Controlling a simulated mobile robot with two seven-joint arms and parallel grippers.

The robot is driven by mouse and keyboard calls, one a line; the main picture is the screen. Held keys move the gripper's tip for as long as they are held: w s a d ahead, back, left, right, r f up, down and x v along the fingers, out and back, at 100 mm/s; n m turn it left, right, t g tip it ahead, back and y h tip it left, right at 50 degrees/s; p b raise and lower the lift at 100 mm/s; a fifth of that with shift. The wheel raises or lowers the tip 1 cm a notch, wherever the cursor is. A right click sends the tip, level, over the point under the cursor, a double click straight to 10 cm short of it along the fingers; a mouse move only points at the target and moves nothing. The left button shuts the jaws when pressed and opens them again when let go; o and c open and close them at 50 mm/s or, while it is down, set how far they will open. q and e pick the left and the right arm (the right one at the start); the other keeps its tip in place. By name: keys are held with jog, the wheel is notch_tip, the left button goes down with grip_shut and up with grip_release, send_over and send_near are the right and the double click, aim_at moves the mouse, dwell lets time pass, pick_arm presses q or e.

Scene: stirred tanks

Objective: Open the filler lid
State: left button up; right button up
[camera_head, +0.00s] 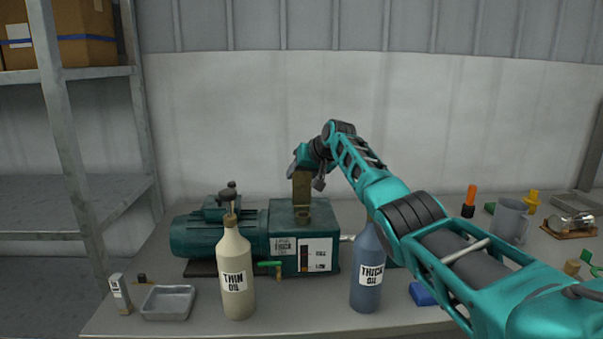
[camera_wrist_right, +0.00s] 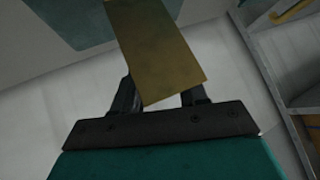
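The filler lid (camera_head: 302,188) is a brass-coloured flap standing roughly upright over the filler opening (camera_head: 302,216) on top of the teal gearbox (camera_head: 283,224). My right gripper (camera_head: 308,172) is at the lid's upper end, with the arm reaching in from the right. In the right wrist view, the lid (camera_wrist_right: 155,45) lies across the front of the right gripper (camera_wrist_right: 160,95). The finger bases show on either side of it, but the fingertips are hidden behind it, so I cannot tell whether they grip it. My left gripper is not in view.
A thin oil bottle (camera_head: 236,277) stands in front of the gearbox, and a thick oil bottle (camera_head: 367,270) stands near my right arm. A metal tray (camera_head: 168,302) is at front left. Shelving (camera_head: 75,205) stands at left.

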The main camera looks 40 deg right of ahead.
jog(key=shift+r, duration=0.1)
jog(key=b+v, duration=0.1)
jog(key=v, duration=1.1)
jog(key=shift+s+r, duration=0.2)
jog(key=shift+s, duration=0.15)
